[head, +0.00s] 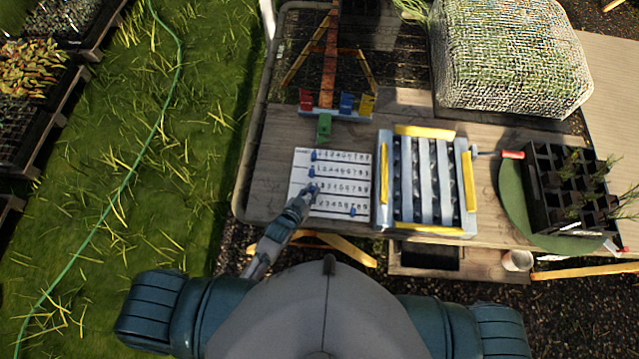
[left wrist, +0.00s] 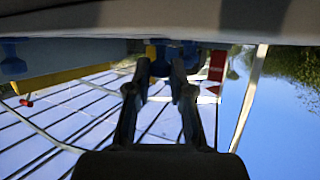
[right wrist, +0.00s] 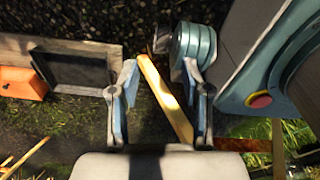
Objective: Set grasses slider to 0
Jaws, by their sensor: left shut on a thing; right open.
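A white slider board (head: 332,180) lies on the table with several rows of small printed marks and blue knobs. The upper two knobs, a top one (head: 313,155) and a second one (head: 311,171), sit near the left end of their rows. The bottom knob (head: 352,211) sits toward the right. The labels are too small to read, so I cannot tell which row is grasses. My left gripper (head: 309,193) is shut on the third-row knob near the row's left end; its fingers also show in the left wrist view (left wrist: 160,82). My right gripper (right wrist: 161,85) is open and empty.
A grey slatted rack with yellow bars (head: 427,133) stands right of the board. Beyond are a black plant tray (head: 545,185) on a green disc (head: 512,195) and a mesh-covered box (head: 510,60). Coloured blocks (head: 347,103) stand behind the board.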

